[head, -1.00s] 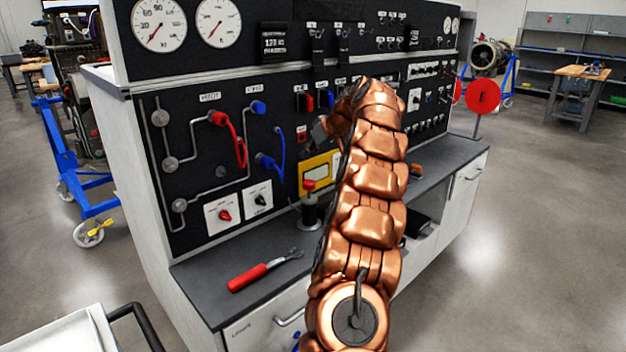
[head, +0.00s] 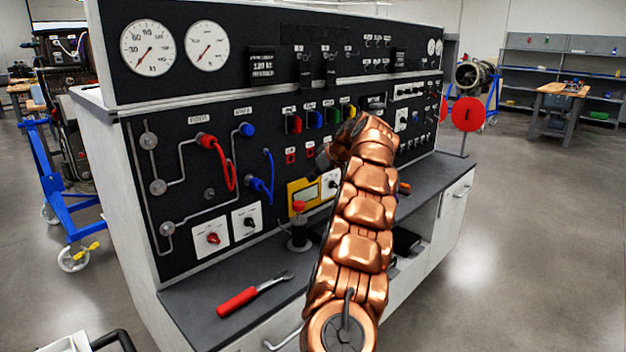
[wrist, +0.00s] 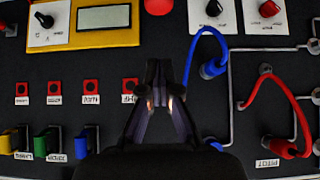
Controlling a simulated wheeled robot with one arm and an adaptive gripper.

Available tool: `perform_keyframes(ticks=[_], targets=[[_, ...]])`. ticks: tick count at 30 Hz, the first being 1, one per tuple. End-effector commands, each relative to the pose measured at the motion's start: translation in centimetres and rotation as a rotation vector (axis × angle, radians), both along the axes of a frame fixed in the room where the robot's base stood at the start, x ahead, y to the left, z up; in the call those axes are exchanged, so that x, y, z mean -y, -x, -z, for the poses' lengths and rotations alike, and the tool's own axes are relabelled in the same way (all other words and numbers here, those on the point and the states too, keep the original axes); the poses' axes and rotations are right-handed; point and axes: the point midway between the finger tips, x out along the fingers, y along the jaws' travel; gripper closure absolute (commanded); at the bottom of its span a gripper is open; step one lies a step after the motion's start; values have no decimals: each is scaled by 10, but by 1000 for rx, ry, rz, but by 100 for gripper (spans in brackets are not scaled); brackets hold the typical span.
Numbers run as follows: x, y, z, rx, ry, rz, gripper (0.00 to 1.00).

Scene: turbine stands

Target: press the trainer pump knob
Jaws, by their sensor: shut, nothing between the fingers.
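The pump knob appears to be the red round cap (head: 299,206) on top of a short dark cylinder (head: 300,237), upright on the bench shelf close to the panel. In the wrist view a red round thing, likely the same cap (wrist: 158,5), is cut off by the top edge. My gripper (wrist: 158,72) is shut and empty in front of the panel, beside the row of small red buttons (wrist: 91,87) and apart from the red cap. In the head view the gripper is mostly hidden behind my copper arm.
A yellow-framed display (head: 304,192), a blue hose (head: 268,178) and a red hose (head: 225,165) are on the panel. A red-handled tool (head: 238,301) lies on the bench shelf (head: 200,300). A blue stand (head: 70,220) is at left. Floor at right is clear.

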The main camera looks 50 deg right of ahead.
Motion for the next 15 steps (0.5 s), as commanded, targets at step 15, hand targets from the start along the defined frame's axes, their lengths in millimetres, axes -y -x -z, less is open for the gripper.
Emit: perform_keyframes(ticks=[15], targets=[[1,-55,56,-2,-3,0,100]])
